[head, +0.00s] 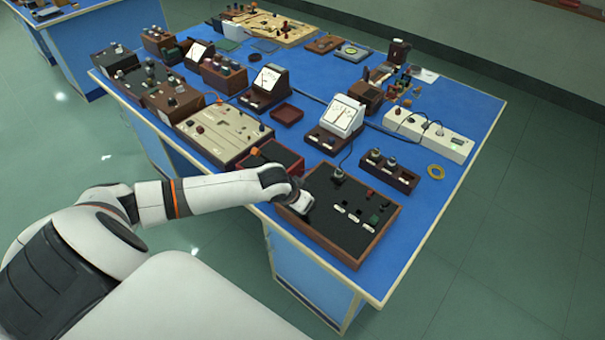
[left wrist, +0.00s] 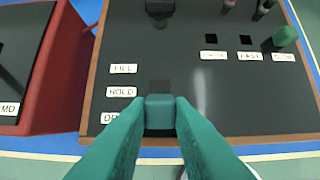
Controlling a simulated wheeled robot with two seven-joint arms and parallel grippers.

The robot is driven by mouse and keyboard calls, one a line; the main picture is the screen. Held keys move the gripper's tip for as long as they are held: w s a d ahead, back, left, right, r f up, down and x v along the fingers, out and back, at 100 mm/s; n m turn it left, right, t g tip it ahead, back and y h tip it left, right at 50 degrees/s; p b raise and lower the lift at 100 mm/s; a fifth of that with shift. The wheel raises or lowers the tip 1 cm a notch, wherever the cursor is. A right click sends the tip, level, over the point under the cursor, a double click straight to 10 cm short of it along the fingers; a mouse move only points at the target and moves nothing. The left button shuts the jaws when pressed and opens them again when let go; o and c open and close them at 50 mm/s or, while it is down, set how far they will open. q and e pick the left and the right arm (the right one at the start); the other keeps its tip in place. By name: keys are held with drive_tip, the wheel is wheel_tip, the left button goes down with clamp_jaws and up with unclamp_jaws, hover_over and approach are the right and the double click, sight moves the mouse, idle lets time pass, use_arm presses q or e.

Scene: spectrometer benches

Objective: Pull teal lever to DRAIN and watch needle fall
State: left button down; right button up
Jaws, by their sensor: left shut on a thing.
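My left gripper (head: 300,204) reaches over the left side of a black panel with a wooden frame (head: 322,232). In the left wrist view its two fingers (left wrist: 160,112) are shut on the teal lever (left wrist: 160,122), one on each side. The lever stands in a dark slot (left wrist: 160,86) beside the labels FILL (left wrist: 123,68), HOLD (left wrist: 121,91) and DRAIN (left wrist: 109,118). It is level with DRAIN, whose label is partly covered by a finger. A white-faced meter (head: 343,114) stands behind the panel; its needle is too small to read. My right gripper is not in view.
A red-sided box (head: 272,152) adjoins the panel on the left. A green switch (left wrist: 285,36) and small labels are on the panel's right. A two-knob box (head: 388,172) stands behind it.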

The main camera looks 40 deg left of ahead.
use_arm(q)
drive_tip(key=c, duration=1.3)
unclamp_jaws()
drive_tip(key=b+v, duration=0.1)
drive_tip(key=v, duration=1.1)
